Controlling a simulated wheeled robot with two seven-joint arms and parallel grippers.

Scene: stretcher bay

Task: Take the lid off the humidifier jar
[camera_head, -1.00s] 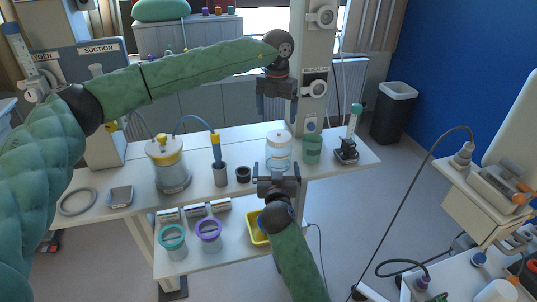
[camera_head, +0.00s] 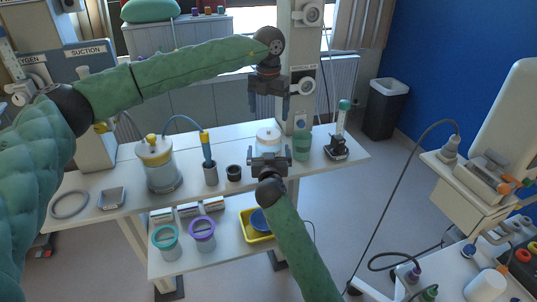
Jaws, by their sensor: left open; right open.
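The humidifier jar (camera_head: 268,146) is a clear jar that stands near the back of the white table. Its white lid (camera_head: 268,134) sits on top. My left gripper (camera_head: 268,106) is open and empty, pointing down above the lid with a gap between them. My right gripper (camera_head: 269,155) is open at the near side of the jar and hides its lower part. I cannot tell whether its fingers touch the jar.
A green container (camera_head: 302,147) stands close to the jar's right, with a flowmeter-like device (camera_head: 338,146) beyond it. A dark cup (camera_head: 233,173), a holder with a blue wand (camera_head: 210,175) and a yellow-topped canister (camera_head: 158,170) stand to the left. A post (camera_head: 303,75) rises behind.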

